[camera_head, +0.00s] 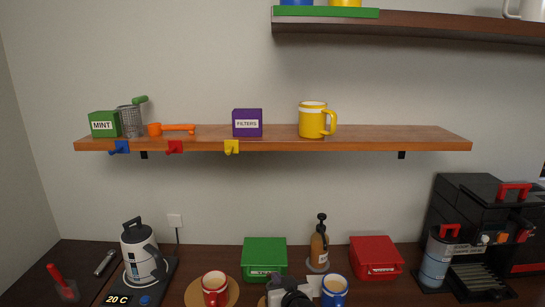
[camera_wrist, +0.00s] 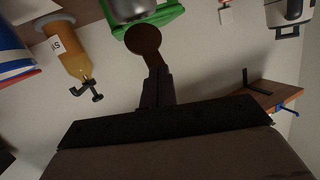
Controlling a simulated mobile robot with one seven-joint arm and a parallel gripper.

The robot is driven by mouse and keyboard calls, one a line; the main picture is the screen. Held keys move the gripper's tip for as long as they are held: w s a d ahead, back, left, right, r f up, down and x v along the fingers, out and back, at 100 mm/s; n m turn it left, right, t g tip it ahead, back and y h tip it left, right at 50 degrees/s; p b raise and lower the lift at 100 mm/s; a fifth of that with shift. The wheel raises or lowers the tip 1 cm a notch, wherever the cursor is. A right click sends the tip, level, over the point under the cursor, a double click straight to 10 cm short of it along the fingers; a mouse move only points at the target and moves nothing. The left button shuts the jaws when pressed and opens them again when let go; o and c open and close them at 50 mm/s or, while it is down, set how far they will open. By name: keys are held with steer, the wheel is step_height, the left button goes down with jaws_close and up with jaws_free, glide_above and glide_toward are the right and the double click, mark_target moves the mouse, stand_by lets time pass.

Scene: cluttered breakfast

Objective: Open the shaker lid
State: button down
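In the wrist view, a silver round vessel (camera_wrist: 128,10), cut by the top edge, may be the shaker; I cannot be sure. A dark brown disc (camera_wrist: 143,40) with a short stem overlaps its edge in the picture. My gripper's black fingers (camera_wrist: 157,85) are close together, with no gap visible. The stem ends at their tips; I cannot tell whether they hold it. In the head view my gripper (camera_head: 287,290) is low in the middle, in front of the green box (camera_head: 265,255), and hides what is there.
An amber pump bottle (camera_head: 319,248) stands just right of my gripper; it also shows in the wrist view (camera_wrist: 67,50). A red mug (camera_head: 215,290) is at left and a blue mug (camera_head: 334,290) at right. A kettle (camera_head: 142,250), red box (camera_head: 376,258) and coffee machine (camera_head: 480,225) stand farther out.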

steer(key=shift+w+d+r, duration=0.1)
steer(key=shift+w+r, duration=0.15)
steer(key=shift+w, duration=0.35)
steer(key=shift+w+a+r, duration=0.1)
steer(key=shift+w+r, duration=0.15)
steer(key=shift+w, duration=0.4)
steer(key=shift+w+d+r, duration=0.1)
steer(key=shift+w+r, duration=0.15)
steer(key=shift+w, duration=0.35)
steer(key=shift+w+f+b, duration=0.1)
steer(key=shift+w+b, duration=0.35)
steer(key=shift+w, duration=0.7)
steer(key=shift+w+d+f+b, duration=0.1)
steer(key=shift+w+f+b, duration=0.15)
steer(key=shift+w+b, duration=0.45)
steer(key=shift+w, duration=0.15)
steer(key=shift+p, duration=0.3)
steer(key=shift+s+r+p, duration=0.35)
steer(key=shift+s+r, duration=0.05)
steer(key=shift+s, duration=0.1)
steer(key=shift+s+r+p, duration=0.4)
steer(key=shift+s, duration=0.3)
steer(key=shift+s+r+p, duration=0.35)
steer(key=shift+s, duration=0.3)
steer(key=shift+s+r+p, duration=0.4)
steer(key=shift+s, duration=0.3)
